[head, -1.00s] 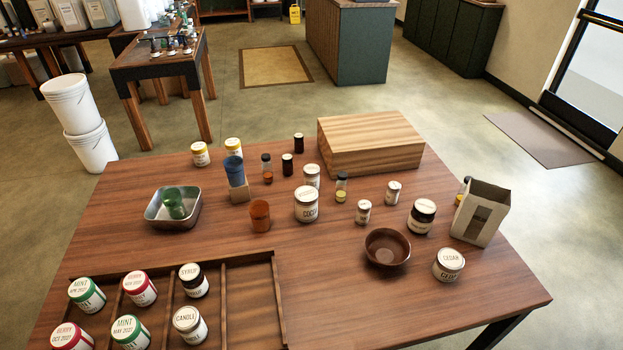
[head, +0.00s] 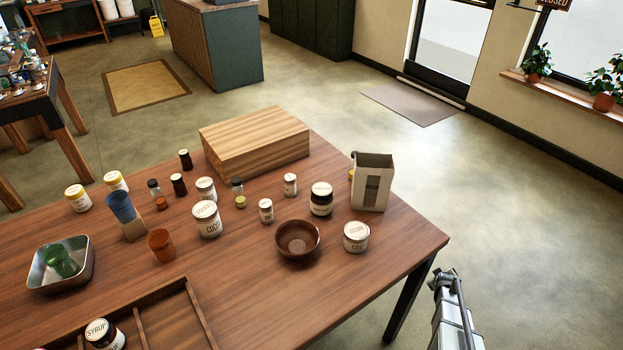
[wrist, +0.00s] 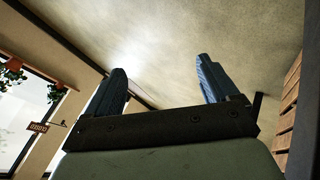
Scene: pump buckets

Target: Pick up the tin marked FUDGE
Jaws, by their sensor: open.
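I cannot make out a tin marked FUDGE in these frames; several labels are too small to read. Several tins and jars stand on the wooden table. A white tin (head: 207,219) looks marked COCO. In the head view part of my arm shows at lower right, off the table.
A brown bowl (head: 297,240), a grey open box (head: 372,182) and a wooden block (head: 254,140) stand on the table. At left are a metal pan (head: 60,283), a blue cup (head: 119,206) and an orange cup (head: 161,245). The front right tabletop is clear.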

